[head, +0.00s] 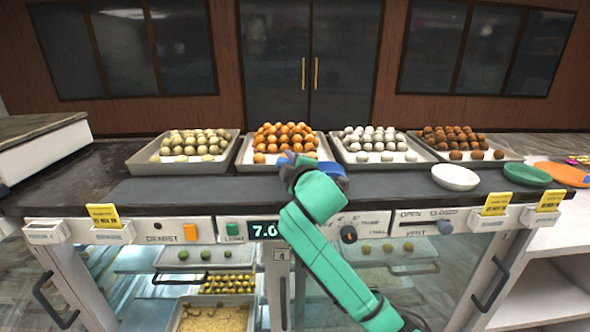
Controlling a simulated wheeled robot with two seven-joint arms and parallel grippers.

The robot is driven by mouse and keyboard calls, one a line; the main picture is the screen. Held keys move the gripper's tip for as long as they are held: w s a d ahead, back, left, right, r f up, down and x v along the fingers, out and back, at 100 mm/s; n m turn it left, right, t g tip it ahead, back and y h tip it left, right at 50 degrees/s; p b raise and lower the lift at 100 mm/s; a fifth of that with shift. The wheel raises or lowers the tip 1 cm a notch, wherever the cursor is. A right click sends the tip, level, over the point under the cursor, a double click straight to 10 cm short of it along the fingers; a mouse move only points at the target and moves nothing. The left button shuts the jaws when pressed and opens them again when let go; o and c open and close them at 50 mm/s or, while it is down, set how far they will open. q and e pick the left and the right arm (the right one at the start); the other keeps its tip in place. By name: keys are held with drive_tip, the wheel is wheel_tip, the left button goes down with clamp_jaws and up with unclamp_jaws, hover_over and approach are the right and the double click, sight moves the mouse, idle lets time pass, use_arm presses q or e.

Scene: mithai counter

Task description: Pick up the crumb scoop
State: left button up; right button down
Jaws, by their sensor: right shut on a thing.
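My right arm comes up from the bottom right, and my right gripper (310,165) is at the counter top, in front of the tray of orange sweets. Its fingers are mostly hidden behind my green wrist. It is shut on a blue thing (334,171), which looks like the crumb scoop. Only part of the scoop shows, just right of the wrist. I cannot tell whether it touches the counter. My left gripper is not in view.
Trays of pale green (147,160), orange (243,160), white (345,158) and brown (437,155) sweets line the dark counter (170,192). A white bowl (455,178) and a green dish (527,175) stand at right. The counter's front left is clear. A glass display case with handles is below.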

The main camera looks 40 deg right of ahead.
wheel_tip(320, 180, up, 19)
drive_tip(key=shift+f+p, duration=0.2)
drive_tip(key=shift+p, duration=0.1)
idle(0.4)
